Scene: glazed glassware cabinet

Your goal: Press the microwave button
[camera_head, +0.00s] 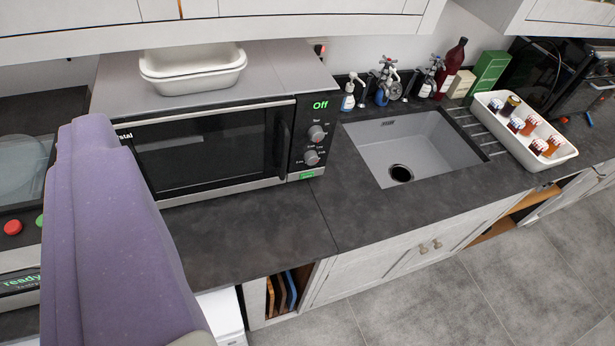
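The microwave (205,152) stands on the dark counter, with its dark door closed. Its right-hand panel has a green "Off" display (320,105), two round knobs (315,145) and a green-lit button (307,175) at the bottom. A large purple part of mine, which I take for my gripper (88,135), fills the left foreground. It covers the left end of the microwave. Its top end is left of the door, well away from the button, and no contact with the button shows. I cannot make out two separate fingertips.
Another appliance with a red button (12,227) is at left. The counter before the microwave is clear.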

